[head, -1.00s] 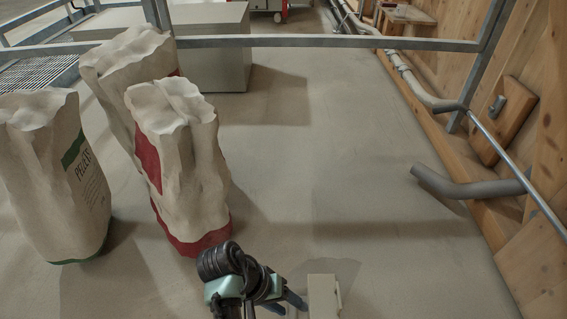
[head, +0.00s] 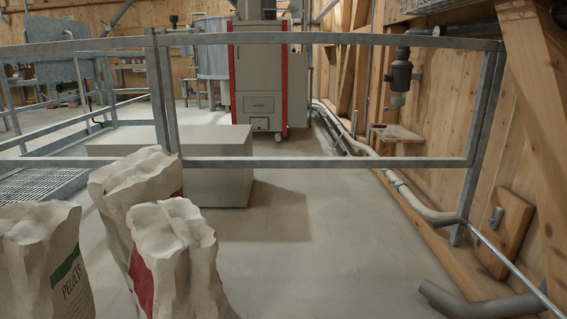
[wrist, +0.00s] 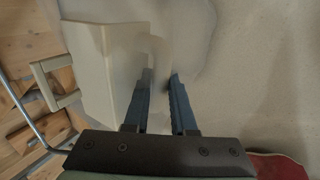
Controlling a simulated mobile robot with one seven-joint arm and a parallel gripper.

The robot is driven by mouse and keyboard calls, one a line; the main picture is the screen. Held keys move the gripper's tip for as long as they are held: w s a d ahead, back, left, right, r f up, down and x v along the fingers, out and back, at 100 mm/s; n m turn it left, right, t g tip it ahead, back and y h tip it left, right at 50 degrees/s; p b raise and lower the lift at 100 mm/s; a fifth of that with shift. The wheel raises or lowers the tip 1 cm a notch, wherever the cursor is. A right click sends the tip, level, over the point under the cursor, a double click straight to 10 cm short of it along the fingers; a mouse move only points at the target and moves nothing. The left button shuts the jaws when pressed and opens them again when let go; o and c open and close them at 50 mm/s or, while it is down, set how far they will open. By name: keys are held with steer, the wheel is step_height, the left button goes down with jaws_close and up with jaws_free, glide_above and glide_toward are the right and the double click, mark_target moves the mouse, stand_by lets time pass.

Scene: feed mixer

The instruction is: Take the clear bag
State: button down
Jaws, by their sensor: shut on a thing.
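My gripper (wrist: 160,78) shows in the wrist view, its two dark blue fingers pointing up the picture with a narrow gap between the tips. It is shut on the clear bag (wrist: 188,45), a faint see-through shape with soft edges that spreads beyond and to the right of the fingertips. The bag's full outline is hard to make out against the pale floor. Neither my gripper nor the bag shows in the head view.
A beige box with a handle (wrist: 100,75) stands close left of the fingers. A sack's red base shows lower right. In the head view, paper sacks (head: 175,265) stand at left, a metal railing (head: 330,162) crosses ahead, and a pipe (head: 465,303) juts out at right.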

step_height(320, 180, up, 10)
steer(key=p, duration=1.2)
steer(key=shift+r, duration=0.1)
